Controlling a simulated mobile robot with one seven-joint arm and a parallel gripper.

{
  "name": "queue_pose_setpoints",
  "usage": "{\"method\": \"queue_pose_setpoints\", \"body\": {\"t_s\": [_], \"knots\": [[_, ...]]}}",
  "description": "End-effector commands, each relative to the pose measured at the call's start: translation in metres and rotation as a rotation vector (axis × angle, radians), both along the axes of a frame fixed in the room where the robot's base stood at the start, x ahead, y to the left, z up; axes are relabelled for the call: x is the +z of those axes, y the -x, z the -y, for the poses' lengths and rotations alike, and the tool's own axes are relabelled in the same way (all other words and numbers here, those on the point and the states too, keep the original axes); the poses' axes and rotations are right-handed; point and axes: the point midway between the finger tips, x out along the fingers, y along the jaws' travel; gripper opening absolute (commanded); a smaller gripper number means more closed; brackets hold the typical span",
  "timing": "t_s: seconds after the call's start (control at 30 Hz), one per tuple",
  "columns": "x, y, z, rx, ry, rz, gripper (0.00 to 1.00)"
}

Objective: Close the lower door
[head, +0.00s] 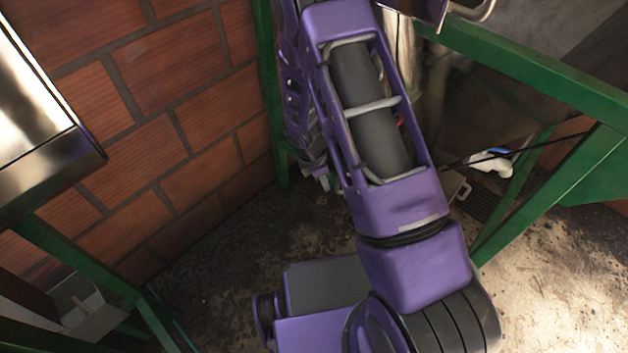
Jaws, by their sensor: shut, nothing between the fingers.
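My gripper (324,181) is small and partly hidden behind my purple arm, left of centre. It points down beside a green post and looks shut and empty. I cannot clearly make out the lower door. A dark, dull metal surface (480,112) shows behind the green frame to the right of my arm. A small pale bracket or handle (462,189) sits low beside my arm; I cannot tell whether it belongs to the door. My arm hides much of the middle. No contact between the gripper and a door is visible.
A brick wall (150,110) fills the left. A shiny metal box (40,120) juts in at the left edge above a green frame (75,260). A green frame (540,70) with a diagonal brace stands at right. The stained floor (560,290) is clear at lower right.

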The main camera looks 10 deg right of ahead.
Motion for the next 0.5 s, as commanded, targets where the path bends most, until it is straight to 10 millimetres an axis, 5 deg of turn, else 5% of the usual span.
{"method": "queue_pose_setpoints", "body": {"t_s": [0.5], "knots": [[0.0001,-0.0014,0.0135,0.002,0.000,-0.001,0.00]]}}
